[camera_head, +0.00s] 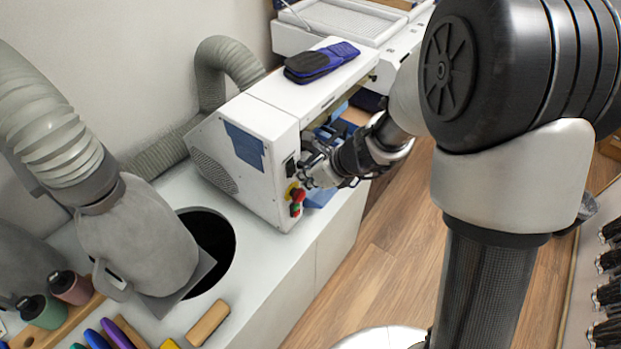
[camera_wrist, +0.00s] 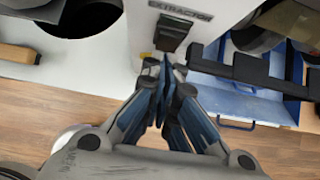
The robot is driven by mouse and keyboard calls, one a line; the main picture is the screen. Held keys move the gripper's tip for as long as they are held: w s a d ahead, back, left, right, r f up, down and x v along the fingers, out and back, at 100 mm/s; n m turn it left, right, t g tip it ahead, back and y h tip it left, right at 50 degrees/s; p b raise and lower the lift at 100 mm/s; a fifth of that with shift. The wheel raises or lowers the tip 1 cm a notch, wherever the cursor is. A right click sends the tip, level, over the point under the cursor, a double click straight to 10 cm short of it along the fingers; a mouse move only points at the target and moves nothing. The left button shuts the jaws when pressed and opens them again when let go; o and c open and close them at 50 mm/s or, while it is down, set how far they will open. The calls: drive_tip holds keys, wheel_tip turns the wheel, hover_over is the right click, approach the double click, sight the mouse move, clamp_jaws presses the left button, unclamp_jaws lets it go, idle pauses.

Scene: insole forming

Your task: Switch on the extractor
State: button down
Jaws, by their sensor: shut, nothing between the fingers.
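The extractor switch (camera_wrist: 172,34) is a dark rocker on the white machine's front face. It sits under a label (camera_wrist: 185,11) reading EXTRACTOR in the wrist view. In the head view a dark switch (camera_head: 290,166) shows on the same face, above the red and yellow buttons. My gripper (camera_wrist: 165,66) is shut and empty, with its fingertips just below the switch in the wrist view. In the head view my gripper (camera_head: 304,170) is close in front of the panel. I cannot tell whether the fingertips touch the switch, or its on/off position.
The white machine (camera_head: 262,118) carries dark blue insoles (camera_head: 320,62) on top. Red and green buttons (camera_head: 296,203) sit below the switch. A blue tray (camera_wrist: 240,98) and dark bars lie right of the panel. A grey duct (camera_head: 45,130) and round hole (camera_head: 222,235) are at left.

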drive_tip(key=shift+w+a+f, duration=0.15)
drive_tip(key=shift+w+a, duration=0.05)
drive_tip(key=shift+a, duration=0.05)
idle(0.3)
drive_tip(key=shift+r+p, duration=0.45)
drive_tip(key=shift+r, duration=0.4)
